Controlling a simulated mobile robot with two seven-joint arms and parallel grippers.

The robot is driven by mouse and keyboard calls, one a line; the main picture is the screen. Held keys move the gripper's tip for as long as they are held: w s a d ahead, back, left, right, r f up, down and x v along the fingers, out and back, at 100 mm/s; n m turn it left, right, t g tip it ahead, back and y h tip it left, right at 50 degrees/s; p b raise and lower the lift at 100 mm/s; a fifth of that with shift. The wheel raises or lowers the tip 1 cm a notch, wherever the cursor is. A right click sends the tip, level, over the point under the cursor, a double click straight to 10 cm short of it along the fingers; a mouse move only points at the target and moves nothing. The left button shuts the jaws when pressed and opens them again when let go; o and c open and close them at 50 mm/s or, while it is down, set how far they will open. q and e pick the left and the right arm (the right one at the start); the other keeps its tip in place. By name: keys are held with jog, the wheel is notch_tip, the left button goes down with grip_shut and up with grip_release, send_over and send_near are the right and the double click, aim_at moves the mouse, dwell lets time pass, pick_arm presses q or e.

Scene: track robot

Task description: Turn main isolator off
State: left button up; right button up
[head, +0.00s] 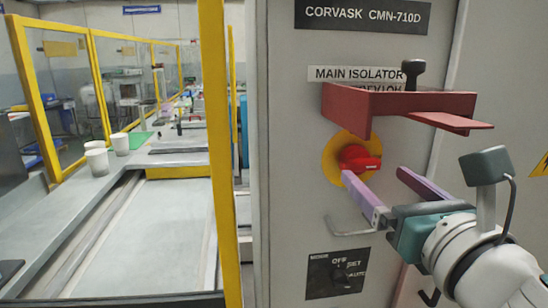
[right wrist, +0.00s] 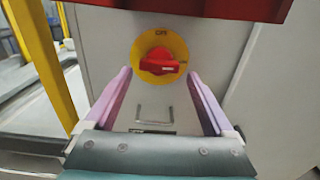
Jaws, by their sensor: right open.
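The main isolator is a red rotary handle (head: 360,159) on a round yellow plate (head: 331,164), on the grey cabinet front under a "MAIN ISOLATOR" label (head: 355,74). In the right wrist view the red handle (right wrist: 160,63) lies roughly level across the yellow plate (right wrist: 180,45); a marking at the plate's top and one at its right are too small to read surely. My right gripper (head: 375,174) is open, its two purple fingers pointing at the cabinet. In the wrist view the handle shows between the fingertips (right wrist: 158,73), with nothing gripped. My left gripper is not in view.
A red bracket (head: 347,103) juts out just above the isolator, with a black ball-ended lever (head: 412,72) by it. Below are a bent metal handle (head: 352,229) and a black selector panel (head: 320,283). A yellow post (head: 219,150) and conveyor stand at left.

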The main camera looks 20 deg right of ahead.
aim_at(363, 164)
jog(key=x, duration=0.6)
jog(key=shift+a, duration=0.1)
jog(key=shift+c, duration=0.3)
jog(key=c, duration=1)
